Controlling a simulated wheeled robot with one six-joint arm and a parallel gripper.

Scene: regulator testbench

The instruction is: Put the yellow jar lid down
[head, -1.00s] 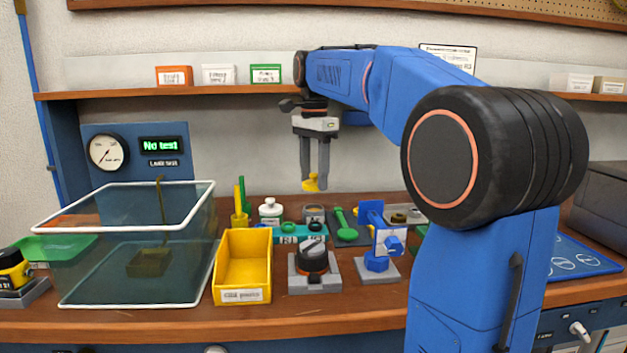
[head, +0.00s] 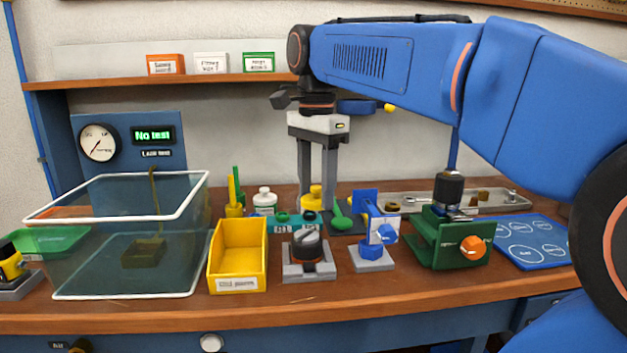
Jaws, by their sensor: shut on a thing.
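The yellow jar lid (head: 313,196) is between the fingertips of my gripper (head: 316,203), low over the back of the workbench. My gripper points straight down and is shut on the lid. A small jar (head: 310,215) shows just below the lid, behind the teal rack (head: 284,225). I cannot tell whether the lid touches it or the bench.
In front are a yellow bin (head: 237,262), a black-knobbed device (head: 308,252) and a blue fixture (head: 374,240). A clear tank (head: 125,265) is at left.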

